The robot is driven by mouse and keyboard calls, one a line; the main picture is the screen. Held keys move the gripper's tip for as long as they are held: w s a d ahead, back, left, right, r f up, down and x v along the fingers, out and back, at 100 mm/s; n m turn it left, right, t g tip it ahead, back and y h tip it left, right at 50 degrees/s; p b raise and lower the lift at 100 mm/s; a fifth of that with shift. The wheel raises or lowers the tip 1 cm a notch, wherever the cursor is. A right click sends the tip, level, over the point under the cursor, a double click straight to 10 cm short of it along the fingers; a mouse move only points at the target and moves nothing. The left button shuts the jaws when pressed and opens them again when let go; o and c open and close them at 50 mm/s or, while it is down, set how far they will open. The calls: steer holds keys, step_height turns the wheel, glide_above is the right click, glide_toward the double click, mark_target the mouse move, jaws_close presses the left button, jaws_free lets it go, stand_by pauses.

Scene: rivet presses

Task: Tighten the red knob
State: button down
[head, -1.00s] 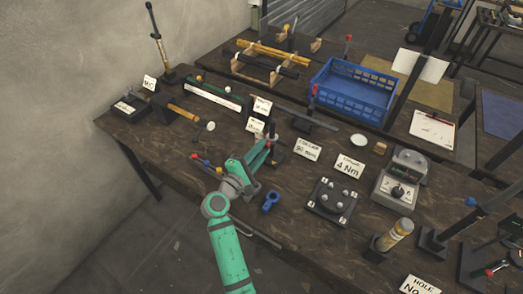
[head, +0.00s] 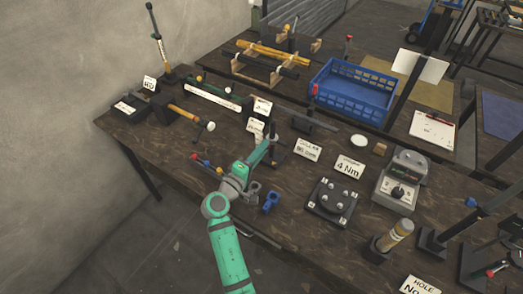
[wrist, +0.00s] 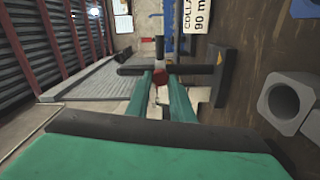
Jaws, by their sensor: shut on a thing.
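In the head view my gripper (head: 265,150) reaches a dark fixture (head: 275,155) near the middle of the bench. The knob cannot be made out there, as my fingers cover it. The black crosspiece (wrist: 222,76) of a fixture stands to the right of the knob in the wrist view.
A blue part (head: 270,201) lies close to my wrist. A blue crate (head: 352,92) stands behind.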

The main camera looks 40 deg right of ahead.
stand_by(0.3)
steer(key=c, duration=1.5)
jaws_free()
steer(key=shift+c, duration=0.2)
steer(key=v, duration=1.1)
